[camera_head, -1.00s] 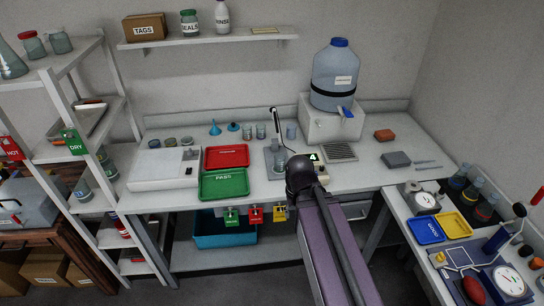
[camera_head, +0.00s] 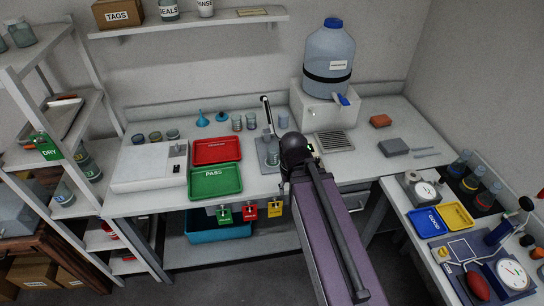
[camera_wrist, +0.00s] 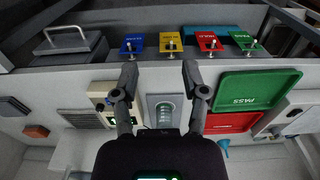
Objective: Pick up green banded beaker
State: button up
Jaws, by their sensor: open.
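A green band is too small to confirm. My gripper (camera_wrist: 160,76) is open and empty, its two fingers apart. In the head view my arm hides the gripper.
Red (camera_head: 217,151) and green (camera_head: 216,181) trays lie left of the stand. Small beakers (camera_head: 237,123) stand behind. A large water jug (camera_head: 329,55) stands at back right. Coloured tags (camera_head: 249,211) hang along the bench front. A beige device (camera_wrist: 101,92) sits near the plate.

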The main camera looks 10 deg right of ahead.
jog(key=o, duration=0.5)
jog(key=shift+d, duration=0.1)
jog(key=shift+c, duration=0.2)
jog(key=shift+o, duration=0.7)
jog(key=shift+w+f, duration=0.1)
jog(key=shift+f, duration=0.05)
jog(key=w+a+f+m+t+h+b, duration=0.2)
jog(key=w+f+m+t+h+b, duration=0.35)
jog(key=w+b, duration=0.55)
jog(key=w+a+r+m+t+h+b, duration=0.1)
jog(key=w+a+m+t+h+b, duration=0.2)
jog(key=w+a, duration=0.4)
jog(key=shift+w+r+m+t+h+b, duration=0.15)
jog(key=shift+w+m+t+h+b, duration=0.3)
jog(key=shift+w+b, duration=0.45)
jog(key=shift+s+d, duration=0.1)
